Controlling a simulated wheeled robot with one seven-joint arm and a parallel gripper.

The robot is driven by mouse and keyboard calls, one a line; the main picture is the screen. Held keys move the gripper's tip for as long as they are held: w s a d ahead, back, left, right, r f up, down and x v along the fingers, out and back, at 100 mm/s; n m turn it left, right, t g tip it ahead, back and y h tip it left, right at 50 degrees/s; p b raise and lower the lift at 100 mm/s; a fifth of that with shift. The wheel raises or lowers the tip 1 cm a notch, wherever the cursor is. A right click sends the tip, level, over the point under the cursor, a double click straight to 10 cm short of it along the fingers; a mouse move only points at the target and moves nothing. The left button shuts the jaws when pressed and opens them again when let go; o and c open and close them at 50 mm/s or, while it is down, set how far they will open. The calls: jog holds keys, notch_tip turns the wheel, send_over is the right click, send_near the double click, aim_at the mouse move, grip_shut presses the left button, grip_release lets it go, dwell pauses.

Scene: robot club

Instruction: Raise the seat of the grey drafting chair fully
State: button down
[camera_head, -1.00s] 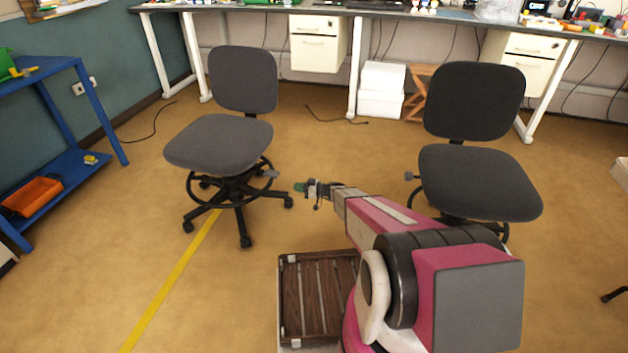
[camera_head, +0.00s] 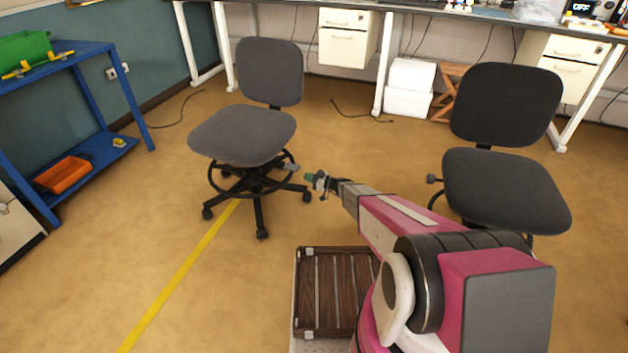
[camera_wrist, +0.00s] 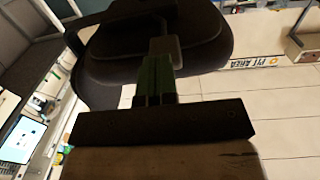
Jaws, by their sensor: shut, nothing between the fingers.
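The grey drafting chair (camera_head: 243,136) with a black foot ring stands at the left in the head view, its seat over a five-star base. A small grey lever paddle (camera_head: 291,167) sticks out under the seat's right side. My gripper (camera_head: 308,177), with green fingers, is shut and empty just right of the paddle. In the wrist view the green fingers (camera_wrist: 156,80) point at the seat's dark underside (camera_wrist: 120,60), and the grey paddle (camera_wrist: 165,48) lies just beyond the fingertips. Whether they touch, I cannot tell.
A darker chair (camera_head: 505,190) stands to the right, close to my arm. A blue shelf (camera_head: 95,150) with an orange bin (camera_head: 65,174) is at the left. A workbench with white drawers (camera_head: 342,45) runs along the back. Floor is clear in front of the grey chair.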

aim_at(295, 167)
jog(key=x, duration=0.6)
jog(key=shift+w+a, duration=0.15)
jog(key=shift+a, duration=0.2)
jog(key=shift+r, duration=0.1)
dwell(1.9)
jog(key=shift+r, duration=4.05)
jog(key=shift+r, duration=2.05)
